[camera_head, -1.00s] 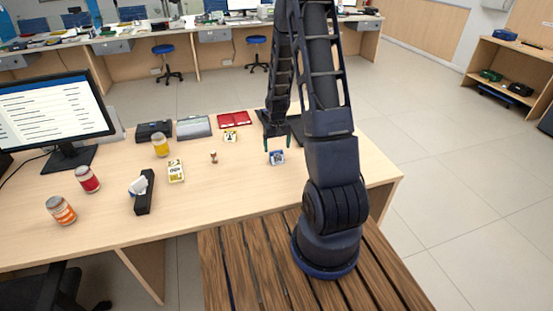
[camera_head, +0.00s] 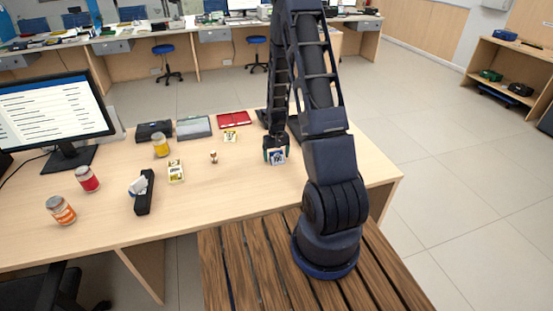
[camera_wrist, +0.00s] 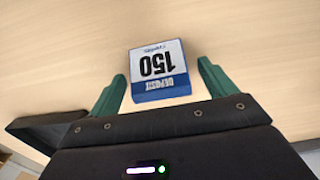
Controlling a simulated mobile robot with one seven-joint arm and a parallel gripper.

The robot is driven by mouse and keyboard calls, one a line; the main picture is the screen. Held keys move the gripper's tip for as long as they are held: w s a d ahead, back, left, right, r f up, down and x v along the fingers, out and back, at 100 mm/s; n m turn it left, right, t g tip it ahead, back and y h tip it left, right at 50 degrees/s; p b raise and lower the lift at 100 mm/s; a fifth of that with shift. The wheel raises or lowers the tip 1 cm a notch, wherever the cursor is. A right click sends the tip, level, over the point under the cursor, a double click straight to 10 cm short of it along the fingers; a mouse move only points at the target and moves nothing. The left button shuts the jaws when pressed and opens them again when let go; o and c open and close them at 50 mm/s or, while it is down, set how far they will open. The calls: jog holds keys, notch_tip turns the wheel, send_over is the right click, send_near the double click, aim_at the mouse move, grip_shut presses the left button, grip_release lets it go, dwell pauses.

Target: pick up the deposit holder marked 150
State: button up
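The deposit holder marked 150 (camera_wrist: 158,72) is a small white and blue block on the wooden counter. It also shows in the head view (camera_head: 278,158), directly under my gripper (camera_head: 276,149). In the wrist view, the two green fingers of my gripper (camera_wrist: 163,70) are open, one on each side of the holder. A gap shows between each finger and the holder. The label reads upside down in the wrist view. The holder's edge nearest the palm is close to the dark gripper body.
A small tan figure-like item (camera_head: 214,157), a yellow and white card holder (camera_head: 176,171) and another yellow-marked holder (camera_head: 230,136) stand left of my gripper. A red folder (camera_head: 234,119) lies behind. A dark tray (camera_wrist: 45,128) is beside the gripper in the wrist view.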

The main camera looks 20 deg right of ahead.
jog(key=c, duration=1)
jog(key=shift+c, duration=0.2)
jog(key=shift+r, duration=0.2)
